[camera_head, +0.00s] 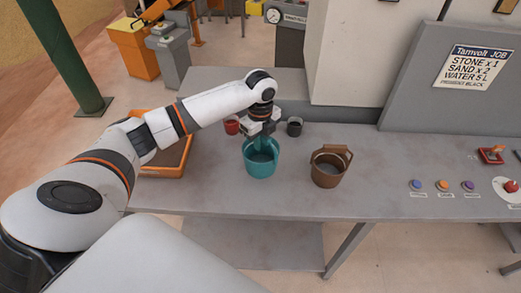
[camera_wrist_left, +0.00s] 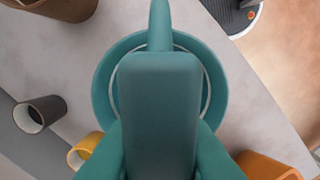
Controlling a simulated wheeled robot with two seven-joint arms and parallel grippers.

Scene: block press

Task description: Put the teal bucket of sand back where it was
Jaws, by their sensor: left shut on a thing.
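The teal bucket (camera_head: 260,166) is upright over the grey table, left of a brown bucket (camera_head: 329,176). Its contents look greyish and are mostly covered by the handle and gripper. My left gripper (camera_head: 261,137) is above it, shut on its handle. In the left wrist view the teal bucket (camera_wrist_left: 102,88) fills the middle, with its wide handle across the opening. I cannot tell whether its base touches the table. The brown bucket also shows at the top left of the wrist view (camera_wrist_left: 60,8). My right gripper is not in view.
A red cup (camera_head: 232,126) and a dark cup (camera_head: 295,127) stand behind the teal bucket. Buttons (camera_head: 442,185) line the table at right, below a job sign (camera_head: 475,66). The table in front is clear.

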